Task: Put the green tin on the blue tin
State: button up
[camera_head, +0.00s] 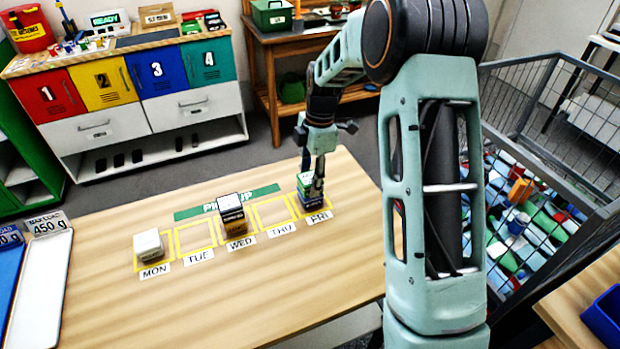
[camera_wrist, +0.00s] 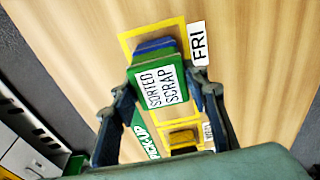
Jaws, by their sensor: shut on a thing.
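The green tin (camera_head: 304,180), labelled "SORTED SCRAP" on its top, is at the FRI square, directly above the blue tin (camera_head: 312,202). In the wrist view the green tin (camera_wrist: 158,84) covers most of the blue tin (camera_wrist: 153,46), whose edge shows past its far side. The two look lined up and upright; I cannot tell whether they touch. My gripper (camera_head: 318,182) points down over them. In the wrist view my gripper (camera_wrist: 164,92) has one finger on each side of the green tin and is shut on it.
A white tin (camera_head: 149,244) sits at MON. A dark tin (camera_head: 231,212) is stacked on another at WED. The TUE (camera_head: 196,238) and THU (camera_head: 273,213) squares are empty. White and blue trays stand at the table's left edge. A wire cage (camera_head: 540,130) is at the right.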

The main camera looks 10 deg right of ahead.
jog(key=shift+f, duration=0.1)
jog(key=o, duration=1.3)
jog(key=r, duration=0.4)
jog(key=d+r, duration=0.1)
jog(key=r, duration=0.7)
jog(key=shift+w+d+r, duration=0.15)
